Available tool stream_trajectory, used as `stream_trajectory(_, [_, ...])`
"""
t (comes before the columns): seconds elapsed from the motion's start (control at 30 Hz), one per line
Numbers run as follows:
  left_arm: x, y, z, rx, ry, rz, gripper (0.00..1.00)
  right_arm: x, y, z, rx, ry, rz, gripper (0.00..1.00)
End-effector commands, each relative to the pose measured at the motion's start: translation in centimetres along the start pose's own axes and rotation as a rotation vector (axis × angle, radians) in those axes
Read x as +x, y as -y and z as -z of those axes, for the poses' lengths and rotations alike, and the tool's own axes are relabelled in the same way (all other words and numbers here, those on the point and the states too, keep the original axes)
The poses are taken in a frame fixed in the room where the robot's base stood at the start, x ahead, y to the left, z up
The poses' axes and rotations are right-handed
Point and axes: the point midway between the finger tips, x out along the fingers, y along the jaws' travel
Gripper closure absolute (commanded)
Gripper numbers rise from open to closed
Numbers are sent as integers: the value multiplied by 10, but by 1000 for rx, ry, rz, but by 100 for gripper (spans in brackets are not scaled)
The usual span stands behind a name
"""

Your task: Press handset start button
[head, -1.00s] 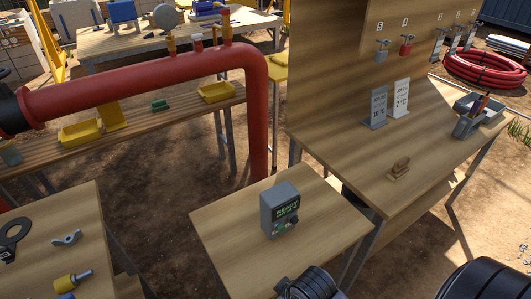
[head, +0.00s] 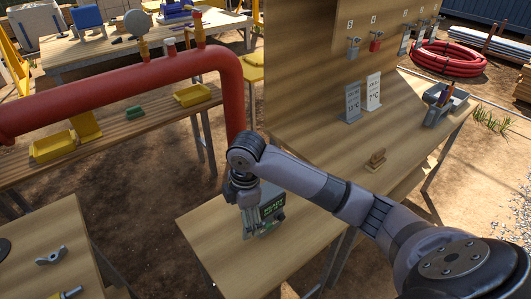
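The handset (head: 272,208) is a small grey box with a dark screen showing green "READY" text. It stands upright on the small wooden table in the middle of the head view. My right arm comes in from the right, and my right gripper (head: 249,205) points down at the handset's left side, overlapping it. I cannot tell whether it touches the handset or how its fingers are set. The start button cannot be made out now. My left gripper is out of view.
The small table's front (head: 225,262) is bare. A red pipe (head: 130,92) runs behind it and drops down near its back edge. A larger bench at the right holds a wooden stamp-like piece (head: 376,158) and two sign cards (head: 373,92). A left table (head: 60,232) holds loose parts.

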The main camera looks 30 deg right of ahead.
Motion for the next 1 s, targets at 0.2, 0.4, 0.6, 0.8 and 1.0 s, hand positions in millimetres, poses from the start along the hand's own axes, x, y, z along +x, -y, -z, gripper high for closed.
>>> stream_trajectory(0.2, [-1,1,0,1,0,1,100,-89,-49,-59,-143,69,52,18])
stream_trajectory(0.4, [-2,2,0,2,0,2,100,-129,-59,-83,-191,67,81,18])
stream_trajectory(0.6, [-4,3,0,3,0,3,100,-120,-58,-85,-199,63,88,18])
stream_trajectory(0.8, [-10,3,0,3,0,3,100,-86,-55,-88,-197,64,89,18])
stream_trajectory(1.0, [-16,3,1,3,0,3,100,-46,-52,-90,-198,64,87,18])
